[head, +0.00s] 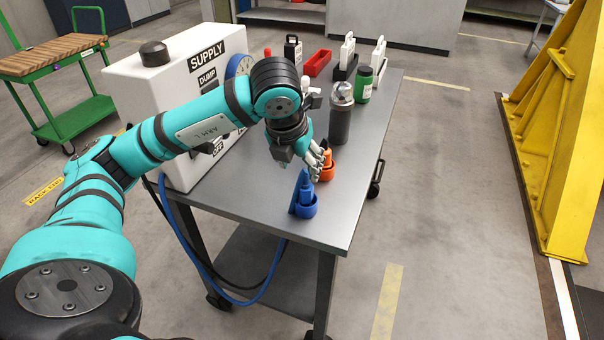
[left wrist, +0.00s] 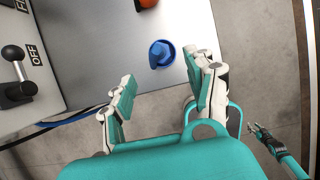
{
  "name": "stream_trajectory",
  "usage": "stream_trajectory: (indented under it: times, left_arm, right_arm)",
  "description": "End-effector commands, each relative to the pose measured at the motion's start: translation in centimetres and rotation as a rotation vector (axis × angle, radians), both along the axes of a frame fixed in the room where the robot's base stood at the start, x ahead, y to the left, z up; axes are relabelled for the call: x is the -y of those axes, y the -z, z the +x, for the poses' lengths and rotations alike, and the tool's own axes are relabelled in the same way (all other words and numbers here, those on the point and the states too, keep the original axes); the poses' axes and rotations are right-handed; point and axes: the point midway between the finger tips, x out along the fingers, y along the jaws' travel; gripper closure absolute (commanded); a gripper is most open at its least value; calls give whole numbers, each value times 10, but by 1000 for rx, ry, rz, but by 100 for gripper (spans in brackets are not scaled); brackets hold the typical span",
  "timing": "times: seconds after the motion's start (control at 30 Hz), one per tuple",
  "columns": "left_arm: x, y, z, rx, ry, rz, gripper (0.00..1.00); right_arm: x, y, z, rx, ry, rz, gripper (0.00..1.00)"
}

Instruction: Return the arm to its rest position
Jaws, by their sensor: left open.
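My left arm (head: 190,130) reaches from the left over a grey cart.
The cart top (head: 250,205) carries a white supply box (head: 180,75), an orange holder (head: 327,168), a grey canister (head: 340,115), a green bottle (head: 364,84) and a red tray (head: 318,62). Blue and black hoses hang at its left. A yellow frame (head: 560,110) stands right; floor between is clear.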

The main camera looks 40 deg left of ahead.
Motion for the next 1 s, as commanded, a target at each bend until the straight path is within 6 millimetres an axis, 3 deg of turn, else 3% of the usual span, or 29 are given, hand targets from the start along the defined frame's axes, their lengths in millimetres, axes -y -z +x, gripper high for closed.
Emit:
stream_trajectory:
  times: [0.7, 0.77, 0.87, 1.0]
  left_arm:
    - [7, -3, -3, -2, 18, -16, 44]
    - [20, 2, -3, -5, 58, -54, 44]
    - [65, 15, -7, -12, 179, -190, 44]
    - [164, 22, -29, -8, 406, -540, 44]
  right_arm:
    - [1, 0, 0, 0, 1, -1, 64]
    - [1, 0, 0, 0, 1, -2, 64]
    - [2, 0, 0, 0, 1, -2, 64]
    - [2, 0, 1, 1, 1, -3, 64]
